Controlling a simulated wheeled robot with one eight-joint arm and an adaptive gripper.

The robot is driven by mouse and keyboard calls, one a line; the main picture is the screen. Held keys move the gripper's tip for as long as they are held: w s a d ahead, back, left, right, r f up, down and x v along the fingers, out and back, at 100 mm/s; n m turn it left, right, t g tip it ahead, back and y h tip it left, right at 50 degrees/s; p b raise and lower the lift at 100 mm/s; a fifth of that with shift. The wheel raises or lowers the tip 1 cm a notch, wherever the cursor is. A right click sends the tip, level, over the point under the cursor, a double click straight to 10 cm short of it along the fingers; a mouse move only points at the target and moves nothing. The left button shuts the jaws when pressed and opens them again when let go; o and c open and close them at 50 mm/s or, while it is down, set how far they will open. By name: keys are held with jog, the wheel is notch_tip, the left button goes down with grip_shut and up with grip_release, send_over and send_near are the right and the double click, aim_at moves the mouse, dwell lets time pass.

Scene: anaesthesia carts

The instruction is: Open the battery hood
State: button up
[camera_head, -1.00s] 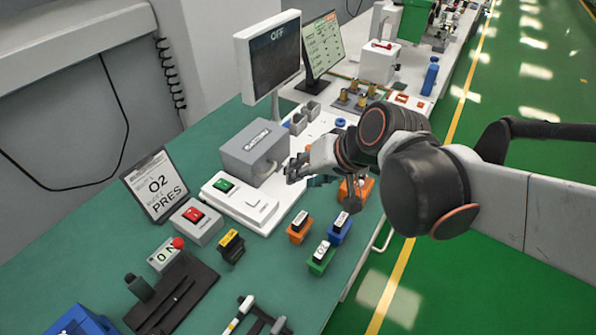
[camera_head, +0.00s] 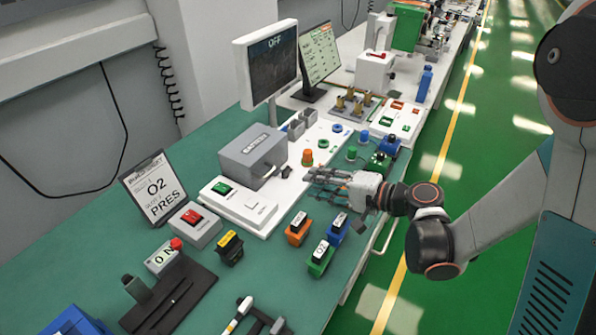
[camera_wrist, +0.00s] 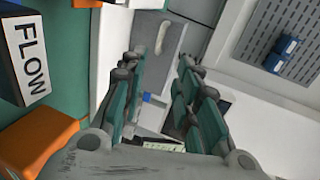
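The battery hood (camera_head: 250,148) is a grey box lid with a label on top, on the white panel left of centre in the head view. It looks closed. Its pale handle (camera_head: 266,176) is on the front side facing my gripper. My gripper (camera_head: 313,177) is to the right of the hood, apart from it, pointing left towards the handle. In the wrist view my gripper (camera_wrist: 165,95) has its fingers spread with nothing held between them. A grey surface with a pale handle (camera_wrist: 162,38) shows beyond the fingertips, likely the hood.
Orange (camera_head: 298,228), blue (camera_head: 339,227) and green (camera_head: 319,259) blocks stand in front of my gripper. An orange knob (camera_head: 307,157) stands behind it. A monitor (camera_head: 270,62) reading OFF rises behind the hood. A white switch base (camera_head: 240,205) lies front-left.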

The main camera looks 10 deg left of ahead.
aim_at(271, 173)
jog(key=b+x, duration=0.3)
jog(key=x, duration=1)
jog(key=shift+w+a+b, duration=0.1)
jog(key=shift+w+b, duration=0.1)
jog(key=shift+b, duration=0.15)
grip_shut()
